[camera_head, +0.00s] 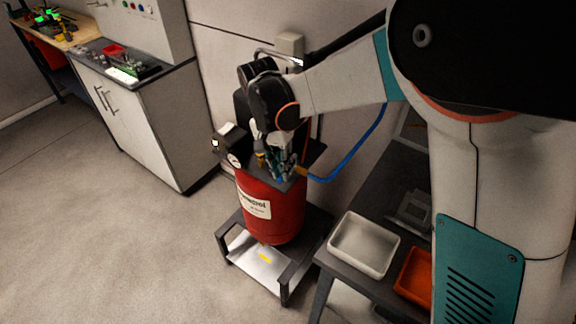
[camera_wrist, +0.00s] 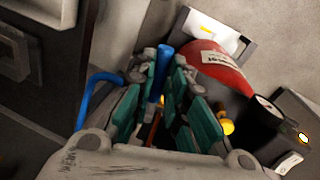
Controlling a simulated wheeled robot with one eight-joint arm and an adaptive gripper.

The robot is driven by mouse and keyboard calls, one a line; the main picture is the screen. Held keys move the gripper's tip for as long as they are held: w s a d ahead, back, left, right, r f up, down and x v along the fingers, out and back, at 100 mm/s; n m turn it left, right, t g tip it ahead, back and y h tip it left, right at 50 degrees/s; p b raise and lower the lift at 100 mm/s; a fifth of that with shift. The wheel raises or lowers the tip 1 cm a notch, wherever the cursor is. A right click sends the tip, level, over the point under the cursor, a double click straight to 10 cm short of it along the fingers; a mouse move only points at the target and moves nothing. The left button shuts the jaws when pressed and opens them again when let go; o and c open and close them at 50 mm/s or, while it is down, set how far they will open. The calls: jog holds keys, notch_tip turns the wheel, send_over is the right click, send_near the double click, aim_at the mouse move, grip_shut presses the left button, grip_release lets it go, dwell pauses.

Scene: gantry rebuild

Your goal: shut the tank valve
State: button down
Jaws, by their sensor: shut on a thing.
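The red tank (camera_head: 284,207), with a white label, stands upright on a low dark stand. It shows tilted at the upper right of the wrist view (camera_wrist: 226,74). My gripper (camera_head: 279,166) is over the tank's top, next to the brass fitting where the blue hose (camera_head: 352,157) joins. In the wrist view, my teal-padded fingers (camera_wrist: 171,66) are closed in around a blue piece (camera_wrist: 157,85), which looks like the valve's handle. My fingers hide most of the valve, so its angle cannot be told.
A black box with a gauge (camera_head: 233,159) sits at the tank's left. A brass part (camera_wrist: 226,122) is close beside my fingers. A side table at the right holds a white tray (camera_head: 336,262) and an orange tray (camera_head: 404,291). The floor (camera_head: 120,240) at the left is clear.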

jog(key=shift+w+a+m, duration=0.25)
jog(key=shift+a+m, duration=0.25)
jog(key=shift+m, duration=0.4)
jog(key=c, duration=1.6)
grip_release()
jog(key=r, duration=0.4)
jog(key=w+a+r, duration=0.1)
jog(key=r, duration=0.2)
jog(key=a+r, duration=0.1)
jog(key=r, duration=0.3)
jog(key=shift+w+r, duration=0.15)
jog(key=shift+r, duration=0.2)
